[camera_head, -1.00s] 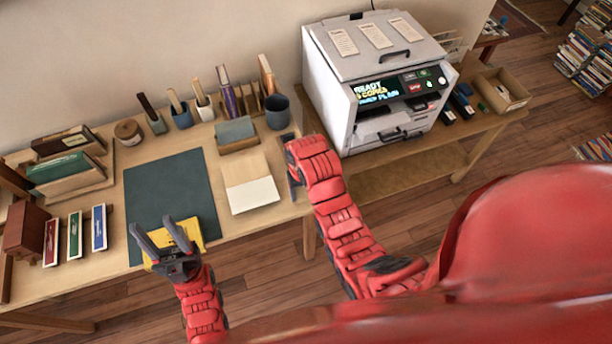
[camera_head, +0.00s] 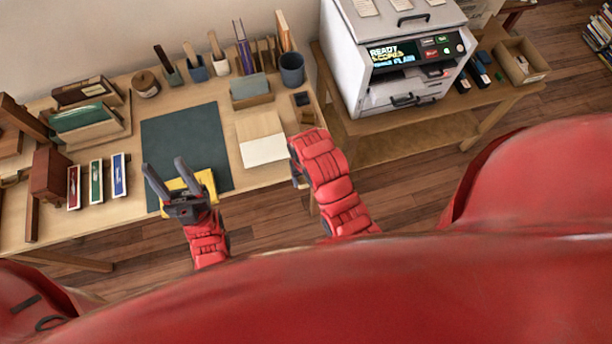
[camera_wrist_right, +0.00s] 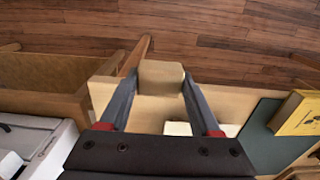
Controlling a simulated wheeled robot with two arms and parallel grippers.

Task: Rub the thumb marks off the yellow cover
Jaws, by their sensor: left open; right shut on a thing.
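The yellow-covered book (camera_head: 206,181) lies at the front edge of the dark green mat, partly behind my left gripper. Its yellow cover with dark print also shows at the right of the right wrist view (camera_wrist_right: 300,114). My left gripper (camera_head: 166,167) is open, its two fingers over the book's left part; I cannot tell whether they touch it. My right gripper (camera_wrist_right: 161,82) is shut on a pale beige block (camera_wrist_right: 161,73), held at its fingertips near the table's front right edge (camera_head: 293,172). Thumb marks cannot be made out.
The dark green mat (camera_head: 188,140) is mostly bare. A pale sheet or folder (camera_head: 262,140) lies right of it. Holders, a cup (camera_head: 291,69) and a printer (camera_head: 395,60) stand behind and right.

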